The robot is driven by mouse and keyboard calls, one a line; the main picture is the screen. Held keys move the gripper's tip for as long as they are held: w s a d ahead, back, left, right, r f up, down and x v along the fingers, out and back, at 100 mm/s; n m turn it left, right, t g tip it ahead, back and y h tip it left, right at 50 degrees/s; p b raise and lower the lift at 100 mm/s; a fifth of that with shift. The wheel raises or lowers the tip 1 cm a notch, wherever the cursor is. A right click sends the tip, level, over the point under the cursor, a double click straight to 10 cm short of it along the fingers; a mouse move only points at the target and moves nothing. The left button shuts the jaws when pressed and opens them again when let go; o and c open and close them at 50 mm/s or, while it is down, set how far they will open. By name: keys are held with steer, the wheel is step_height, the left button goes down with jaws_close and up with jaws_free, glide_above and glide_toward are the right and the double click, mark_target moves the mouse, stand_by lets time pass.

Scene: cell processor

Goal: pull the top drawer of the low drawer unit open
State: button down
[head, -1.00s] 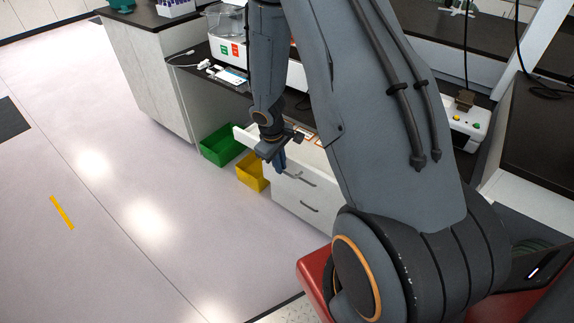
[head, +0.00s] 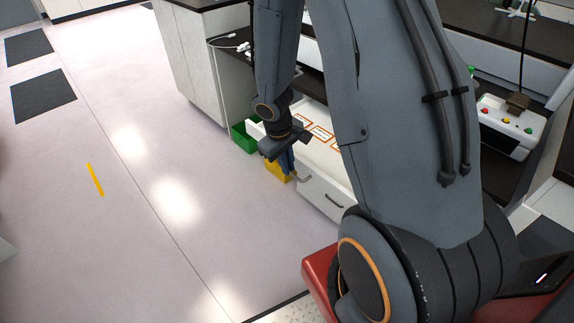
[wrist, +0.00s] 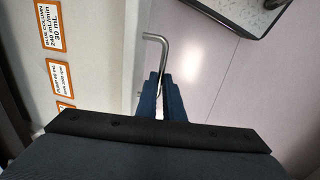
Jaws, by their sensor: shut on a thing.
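The low white drawer unit (head: 320,196) stands below the dark bench. In the wrist view, the bent end of the handle (wrist: 157,40) sticks out beyond the fingers (wrist: 162,98). My arm hides much of the drawer unit.
A green bin (head: 243,137) and a yellow bin (head: 277,171) stand on the floor beside the unit. A lower drawer handle (head: 334,201) shows below. The floor to the left is clear, with dark mats (head: 43,96) farther off.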

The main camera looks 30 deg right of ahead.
steer(key=c, duration=2.2)
jaws_free()
steer(key=shift+r, duration=0.15)
steer(key=r, duration=0.2)
steer(key=a+r, duration=0.1)
steer(key=r, duration=0.2)
steer(key=r+p, duration=0.1)
steer(key=r, duration=0.1)
steer(key=shift+s+a+r, duration=0.15)
steer(key=shift+s+r, duration=0.1)
steer(key=s+a+r+m, duration=0.1)
steer(key=s+a+r, duration=0.1)
steer(key=s+r, duration=0.1)
steer(key=s+a+r+m+y, duration=0.1)
steer(key=s+a+r, duration=0.1)
steer(key=s+r, duration=0.2)
steer(key=s+a+r+m+y, duration=0.1)
steer(key=s+a+r, duration=0.1)
steer(key=s, duration=0.3)
steer(key=shift+s+a+r+m, duration=0.15)
steer(key=shift+s+a+r, duration=0.05)
steer(key=shift+r, duration=0.25)
steer(key=shift+s+a+r+m, duration=0.15)
steer(key=shift+r, duration=0.25)
